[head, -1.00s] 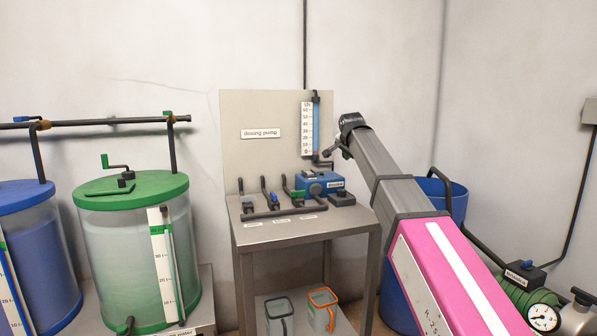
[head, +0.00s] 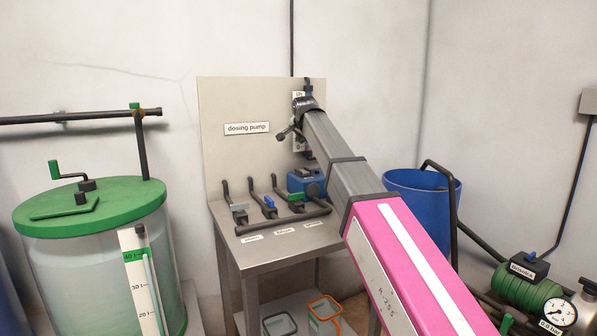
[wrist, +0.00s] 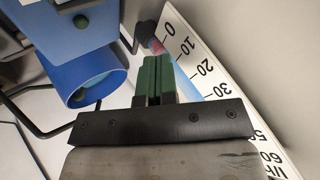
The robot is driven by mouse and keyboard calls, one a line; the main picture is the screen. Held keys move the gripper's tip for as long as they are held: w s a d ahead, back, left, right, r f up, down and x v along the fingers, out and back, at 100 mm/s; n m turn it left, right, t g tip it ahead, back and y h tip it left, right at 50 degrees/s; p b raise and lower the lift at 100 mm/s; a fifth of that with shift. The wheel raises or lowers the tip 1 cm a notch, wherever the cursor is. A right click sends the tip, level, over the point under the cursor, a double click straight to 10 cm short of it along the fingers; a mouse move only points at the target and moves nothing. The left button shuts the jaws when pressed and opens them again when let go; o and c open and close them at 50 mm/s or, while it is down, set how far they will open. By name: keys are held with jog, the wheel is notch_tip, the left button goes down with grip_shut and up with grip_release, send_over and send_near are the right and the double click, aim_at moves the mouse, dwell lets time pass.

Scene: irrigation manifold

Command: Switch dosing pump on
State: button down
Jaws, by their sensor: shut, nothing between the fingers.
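The blue dosing pump (head: 298,180) sits on the metal bench against the backboard, under the "dosing pump" label (head: 246,128). My arm hides its right side and the bench to its right. In the wrist view the blue pump body (wrist: 68,28) is at upper left, with an open-ended blue cylinder (wrist: 90,78) below it. My gripper (wrist: 156,80) has its green fingers together and empty. It is in front of the flow scale (wrist: 195,65) and appears to the right of the cylinder, apart from it. No switch can be made out clearly.
Three small valves with grey, blue (head: 269,202) and green handles stand on the bench (head: 270,252) left of the pump. A green-lidded tank (head: 90,205) is at left. A blue barrel (head: 420,190) and a green pump (head: 525,290) with a gauge are at right.

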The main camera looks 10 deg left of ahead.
jog(key=shift+f, duration=0.1)
jog(key=shift+f, duration=4.3)
jog(key=shift+f, duration=0.1)
jog(key=shift+f, duration=0.3)
jog(key=shift+f, duration=0.35)
jog(key=shift+r, duration=0.15)
jog(key=shift+r, duration=0.6)
jog(key=shift+r, duration=2.55)
